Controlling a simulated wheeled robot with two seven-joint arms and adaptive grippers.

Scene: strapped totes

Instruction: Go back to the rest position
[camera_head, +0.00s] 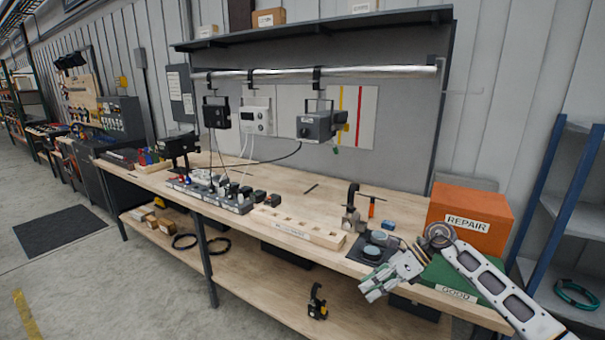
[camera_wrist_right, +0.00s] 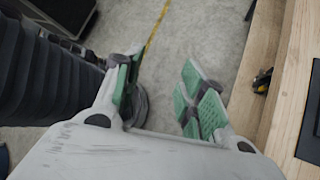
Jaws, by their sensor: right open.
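My right gripper (camera_head: 378,283) is in front of the workbench's front edge, at the lower right of the head view. Its arm comes in from the right edge. In the right wrist view my right gripper (camera_wrist_right: 160,95) has its green-padded fingers apart, with only grey floor seen between them. It holds nothing. My left gripper is in neither view.
An orange REPAIR bin (camera_head: 470,207) and a green GOOD bin (camera_head: 437,273) stand near my right arm. A blue shelf rack (camera_head: 563,195) stands at right. Floor at left is open.

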